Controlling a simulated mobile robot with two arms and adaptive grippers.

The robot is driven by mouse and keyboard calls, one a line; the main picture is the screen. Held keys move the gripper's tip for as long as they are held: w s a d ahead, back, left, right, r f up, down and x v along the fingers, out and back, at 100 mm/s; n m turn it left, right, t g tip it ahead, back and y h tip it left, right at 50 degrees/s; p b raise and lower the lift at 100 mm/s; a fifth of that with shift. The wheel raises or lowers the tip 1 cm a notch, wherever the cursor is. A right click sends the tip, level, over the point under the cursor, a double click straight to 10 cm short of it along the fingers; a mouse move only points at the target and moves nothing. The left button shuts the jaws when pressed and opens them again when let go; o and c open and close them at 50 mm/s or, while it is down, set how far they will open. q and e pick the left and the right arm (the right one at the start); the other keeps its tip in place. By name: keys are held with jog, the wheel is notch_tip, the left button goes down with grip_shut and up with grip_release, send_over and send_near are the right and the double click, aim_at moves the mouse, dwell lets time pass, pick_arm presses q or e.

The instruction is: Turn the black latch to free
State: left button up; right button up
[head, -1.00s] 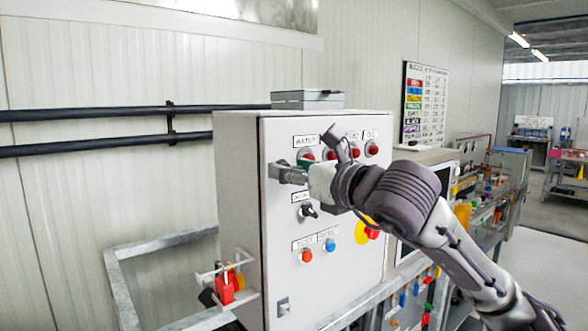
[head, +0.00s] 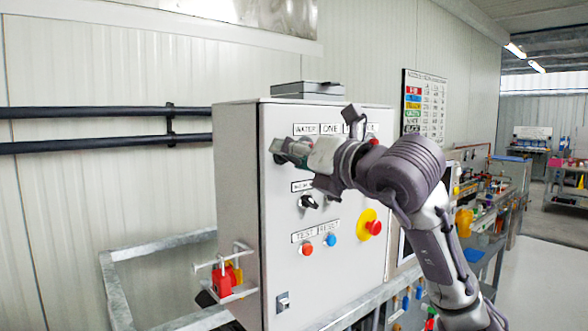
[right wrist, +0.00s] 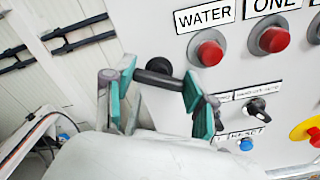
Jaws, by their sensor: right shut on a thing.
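My right gripper (head: 284,148) is at the upper left of the front door of a grey control cabinet (head: 345,275). In the right wrist view, its teal-padded fingers (right wrist: 162,84) stand on either side of a black latch (right wrist: 158,68), with a rounded black knob and a bar running to the right finger. The gripper is shut on this latch. In the head view the gripper hides the latch, so its angle cannot be told there. My left gripper is not in view.
Red buttons (right wrist: 207,50) under the WATER and ONE labels are close to the right of the gripper. Below are a black rotary switch (head: 310,201), TEST and RESET buttons (head: 331,240) and a red-yellow emergency stop (head: 373,227). A silver door latch (head: 283,301) sits lower down.

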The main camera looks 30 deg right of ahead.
jog(key=shift+d+f+m+b, duration=0.1)
jog(key=shift+m+b, duration=1.1)
jog(key=shift+m, duration=1.7)
jog(key=shift+d+f+m+b, duration=0.1)
jog(key=shift+m+b, duration=1.05)
jog(key=shift+m, duration=2.05)
jog(key=o, duration=0.9)
jog(key=s, duration=0.8)
jog(key=s+d, duration=0.1)
jog(key=s, duration=0.3)
